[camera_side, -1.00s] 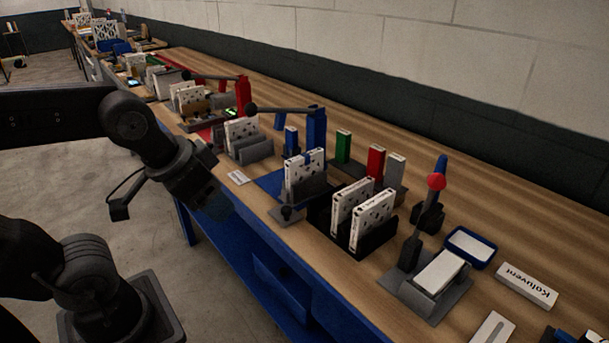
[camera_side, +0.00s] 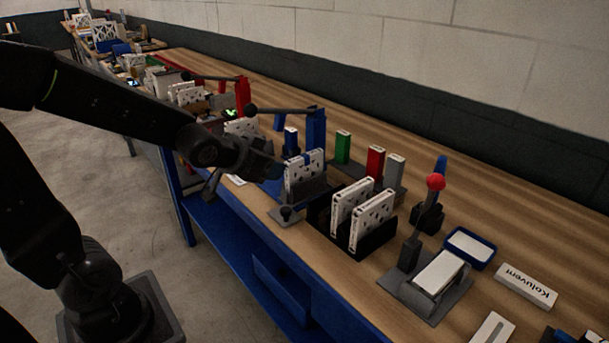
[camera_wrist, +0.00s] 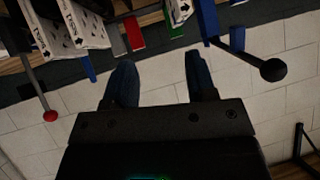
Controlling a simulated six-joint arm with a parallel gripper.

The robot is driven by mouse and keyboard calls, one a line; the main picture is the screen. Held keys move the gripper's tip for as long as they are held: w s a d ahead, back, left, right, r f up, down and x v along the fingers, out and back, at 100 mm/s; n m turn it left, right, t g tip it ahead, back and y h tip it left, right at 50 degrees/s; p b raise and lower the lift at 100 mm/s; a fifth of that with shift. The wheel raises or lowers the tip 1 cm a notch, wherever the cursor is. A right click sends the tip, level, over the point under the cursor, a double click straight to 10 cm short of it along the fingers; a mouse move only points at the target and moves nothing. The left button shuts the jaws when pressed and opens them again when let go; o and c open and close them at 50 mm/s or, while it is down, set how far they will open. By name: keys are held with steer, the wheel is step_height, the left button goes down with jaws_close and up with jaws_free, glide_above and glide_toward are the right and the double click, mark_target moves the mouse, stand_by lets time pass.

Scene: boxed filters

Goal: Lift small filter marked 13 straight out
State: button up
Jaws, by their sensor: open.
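White filters with dark hole patterns stand on the bench. Two (camera_side: 350,207) (camera_side: 371,222) are upright in a black rack (camera_side: 377,240). Another filter (camera_side: 303,177) stands in a grey holder under the blue lever press. I cannot read a 13 on any of them. My gripper (camera_side: 268,169) is at the bench's front side, just left of the filter at the blue press; whether it touches is unclear. In the wrist view my gripper (camera_wrist: 160,80) is open, with nothing between its fingers. Filters (camera_wrist: 90,22) show upside down at the top left there.
Green (camera_side: 343,146) and red (camera_side: 375,162) blocks stand behind. A red-knobbed lever (camera_side: 436,182) rises right of the rack.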

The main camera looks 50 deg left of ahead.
mark_target(295, 159)
steer(key=w+a+f+t+h, duration=0.2)
steer(key=w+a+f+t, duration=0.4)
steer(key=f+t, duration=0.1)
steer(key=shift+m, duration=0.3)
steer(key=w, duration=0.6)
steer(key=shift+w+a+r, duration=0.1)
steer(key=shift+w, duration=0.05)
steer(key=shift+c, duration=0.4)
jaws_close()
